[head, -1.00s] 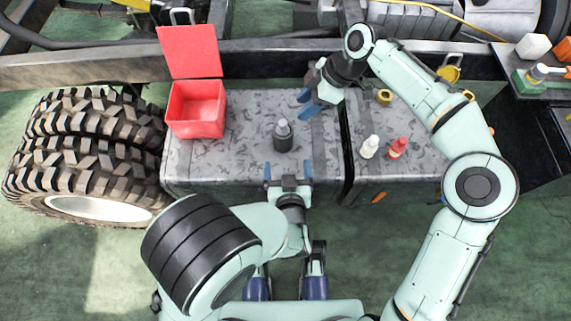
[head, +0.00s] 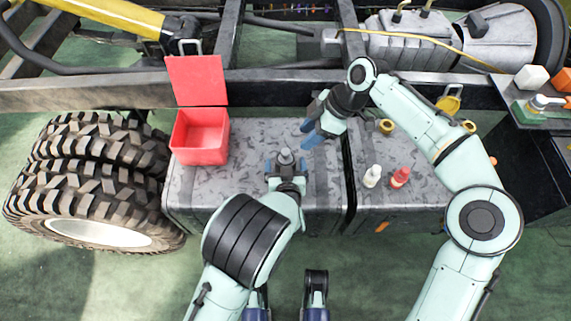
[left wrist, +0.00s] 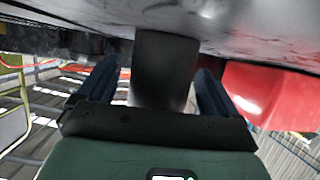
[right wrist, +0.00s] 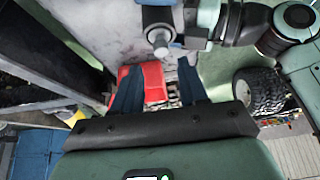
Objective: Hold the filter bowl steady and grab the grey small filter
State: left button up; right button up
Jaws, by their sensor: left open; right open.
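The dark grey filter bowl (head: 285,169) stands upright on the grey box top. The lighter grey small filter (head: 286,156) sits on top of it. My left gripper (head: 285,164) is open, with one finger on each side of the bowl. In the left wrist view the dark bowl (left wrist: 165,70) stands between the two fingers; I cannot tell whether they touch it. My right gripper (head: 304,133) is open and empty, above the box, behind and right of the bowl. The right wrist view shows the small filter (right wrist: 159,38) from above, beyond the fingertips.
An open red box (head: 200,137) stands to the left on the box top (head: 240,195). A white bottle (head: 372,176) and a red bottle (head: 400,177) stand to the right, past a dark strap. A yellow ring-like part (head: 386,126) lies behind them. A large tyre (head: 90,170) is at far left.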

pick_arm(q)
jog(key=c, duration=1.2)
pick_arm(e)
jog(key=shift+o, duration=1.4)
jog(key=n+t+h, duration=0.4)
jog(key=n+h, duration=0.3)
jog(key=n, duration=0.8)
send_near(286, 151)
jog(key=shift+n, duration=0.3)
jog(key=shift+x, duration=4.35)
